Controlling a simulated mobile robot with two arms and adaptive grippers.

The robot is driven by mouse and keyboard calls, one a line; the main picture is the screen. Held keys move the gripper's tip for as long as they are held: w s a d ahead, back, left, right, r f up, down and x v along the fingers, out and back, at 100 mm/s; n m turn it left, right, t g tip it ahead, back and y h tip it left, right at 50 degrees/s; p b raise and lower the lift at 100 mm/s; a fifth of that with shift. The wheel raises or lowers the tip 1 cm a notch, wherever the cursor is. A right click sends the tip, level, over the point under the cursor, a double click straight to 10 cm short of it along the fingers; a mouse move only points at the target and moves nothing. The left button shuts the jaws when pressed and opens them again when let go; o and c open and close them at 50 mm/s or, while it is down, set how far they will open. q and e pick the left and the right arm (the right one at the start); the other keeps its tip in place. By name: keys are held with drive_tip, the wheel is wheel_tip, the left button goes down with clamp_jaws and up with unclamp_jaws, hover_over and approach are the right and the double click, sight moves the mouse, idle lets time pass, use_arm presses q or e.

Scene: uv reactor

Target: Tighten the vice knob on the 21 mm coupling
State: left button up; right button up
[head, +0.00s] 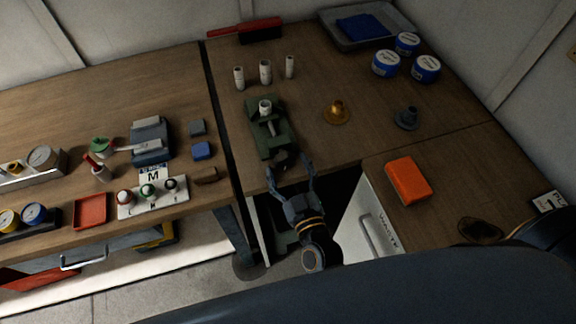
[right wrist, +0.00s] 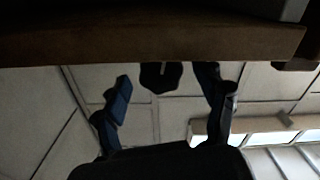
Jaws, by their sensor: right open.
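A green vice (head: 258,138) stands near the front edge of the right bench. A white coupling (head: 265,107) stands upright in it; its size cannot be read. The dark vice knob (head: 283,158) is at the vice's front end, by the bench edge. My right gripper (head: 290,170) is open just in front of it, fingers spread to either side. In the right wrist view the knob (right wrist: 160,75) shows below the bench edge, between the open fingers (right wrist: 170,95), with gaps on both sides. My left gripper is not in view.
Several white cylinders (head: 265,71) stand behind the vice. A brass part (head: 337,112) and a grey part (head: 407,119) stand to its right. An orange block (head: 408,181) lies on the right counter. The bench edge (right wrist: 150,43) runs close above my right fingers.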

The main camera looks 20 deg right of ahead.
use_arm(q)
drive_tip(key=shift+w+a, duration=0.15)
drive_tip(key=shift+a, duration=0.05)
use_arm(e)
drive_tip(key=shift+c, duration=0.4)
drive_tip(key=c, duration=1.1)
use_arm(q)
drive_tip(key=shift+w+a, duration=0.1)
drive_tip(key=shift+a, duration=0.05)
use_arm(e)
drive_tip(key=shift+o, duration=0.2)
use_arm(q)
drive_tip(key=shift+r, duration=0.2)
use_arm(e)
drive_tip(key=shift+m, duration=0.3)
drive_tip(key=m+p, duration=0.1)
drive_tip(key=m, duration=0.1)
drive_tip(key=shift+r+m, duration=0.15)
drive_tip(key=shift+m, duration=0.15)
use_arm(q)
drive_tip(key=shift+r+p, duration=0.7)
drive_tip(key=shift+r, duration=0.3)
use_arm(e)
drive_tip(key=shift+m, duration=1.8)
